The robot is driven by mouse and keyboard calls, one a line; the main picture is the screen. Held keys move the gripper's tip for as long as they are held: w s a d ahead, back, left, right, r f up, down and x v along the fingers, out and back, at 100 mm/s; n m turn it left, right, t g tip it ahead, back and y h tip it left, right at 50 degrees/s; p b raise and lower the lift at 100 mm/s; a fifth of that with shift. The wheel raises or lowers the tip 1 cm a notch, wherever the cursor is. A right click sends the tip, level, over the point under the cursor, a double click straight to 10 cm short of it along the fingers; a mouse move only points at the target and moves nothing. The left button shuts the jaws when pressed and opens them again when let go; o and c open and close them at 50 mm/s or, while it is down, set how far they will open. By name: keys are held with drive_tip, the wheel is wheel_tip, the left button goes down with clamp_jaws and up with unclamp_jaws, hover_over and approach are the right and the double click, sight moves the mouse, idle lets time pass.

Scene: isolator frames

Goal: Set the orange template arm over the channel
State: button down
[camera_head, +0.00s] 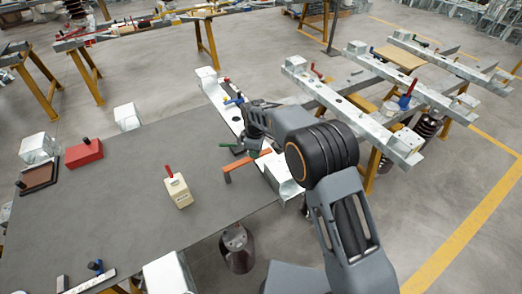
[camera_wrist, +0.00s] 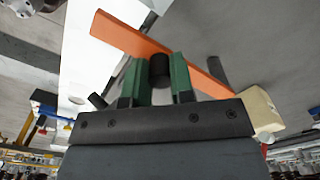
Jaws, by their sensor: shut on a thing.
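The orange template arm (camera_head: 246,163) is a flat bar with a downturned left end, and it lies across the left edge of the pale metal channel (camera_head: 228,112). Its right end is over the channel; whether it touches cannot be told. My gripper (camera_wrist: 159,80) has green fingers shut on a dark round knob (camera_wrist: 159,70) beside the orange bar (camera_wrist: 135,40). In the head view my gripper (camera_head: 254,153) is partly hidden by my own arm. The channel also shows in the wrist view (camera_wrist: 88,45), behind the orange bar.
A cream block with a red handle (camera_head: 178,190) stands on the grey table (camera_head: 120,210). A red box (camera_head: 84,154) and a brown tray (camera_head: 39,178) lie at left. A blue-handled clamp (camera_head: 234,100) sits on the channel. More rails (camera_head: 340,105) stand at right.

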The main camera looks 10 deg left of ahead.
drive_tip(key=shift+a+r, duration=0.1)
drive_tip(key=shift+a, duration=0.05)
drive_tip(key=c, duration=1.2)
unclamp_jaws()
drive_tip(key=shift+a, duration=0.15)
drive_tip(key=shift+c, duration=0.2)
drive_tip(key=shift+o, duration=1.3)
drive_tip(key=shift+w+d, duration=0.1)
drive_tip(key=shift+d, duration=0.1)
wheel_tip(320, 180, up, 14)
